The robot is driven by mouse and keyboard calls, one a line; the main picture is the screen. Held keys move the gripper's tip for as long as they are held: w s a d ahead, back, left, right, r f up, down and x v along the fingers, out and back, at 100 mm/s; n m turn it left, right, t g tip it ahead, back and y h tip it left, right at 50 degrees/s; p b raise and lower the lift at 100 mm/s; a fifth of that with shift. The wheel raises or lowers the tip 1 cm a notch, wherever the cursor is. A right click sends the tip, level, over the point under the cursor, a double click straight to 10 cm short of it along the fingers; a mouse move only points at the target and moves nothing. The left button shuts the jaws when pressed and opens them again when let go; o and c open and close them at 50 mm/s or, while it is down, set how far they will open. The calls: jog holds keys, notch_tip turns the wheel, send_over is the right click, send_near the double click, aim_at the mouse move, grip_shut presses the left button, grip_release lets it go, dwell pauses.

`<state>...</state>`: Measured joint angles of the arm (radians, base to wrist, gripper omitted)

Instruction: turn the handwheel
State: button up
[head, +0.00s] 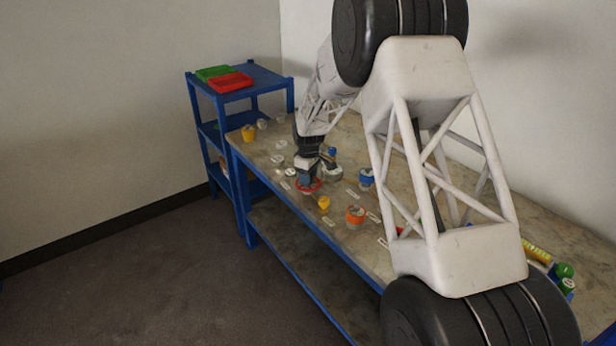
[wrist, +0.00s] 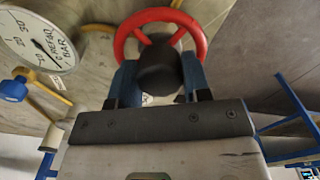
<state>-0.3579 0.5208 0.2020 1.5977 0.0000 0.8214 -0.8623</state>
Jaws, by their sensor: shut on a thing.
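The red handwheel (head: 314,188) lies near the front edge of the bench, below my gripper (head: 305,178). In the wrist view the handwheel (wrist: 158,14) shows as a red ring with spokes at the top centre. My gripper (wrist: 159,72) has its two blue fingers on either side of a dark round piece at the wheel's middle, and it is shut on the handwheel. The near part of the ring and the exact finger contact are hidden by the fingers and the dark piece.
A round gauge (wrist: 38,42) marked BAR and a blue knob (wrist: 13,90) are left of the wheel in the wrist view. Orange (head: 355,215), blue (head: 366,177) and yellow (head: 324,203) fittings stand nearby on the bench. A blue rack (head: 262,76) holds green and red trays (head: 230,82).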

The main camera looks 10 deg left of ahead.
jog(key=m, duration=0.4)
jog(key=shift+m, duration=0.3)
jog(key=m, duration=1)
jog(key=shift+r, duration=0.1)
jog(key=m, duration=0.5)
jog(key=o, duration=0.9)
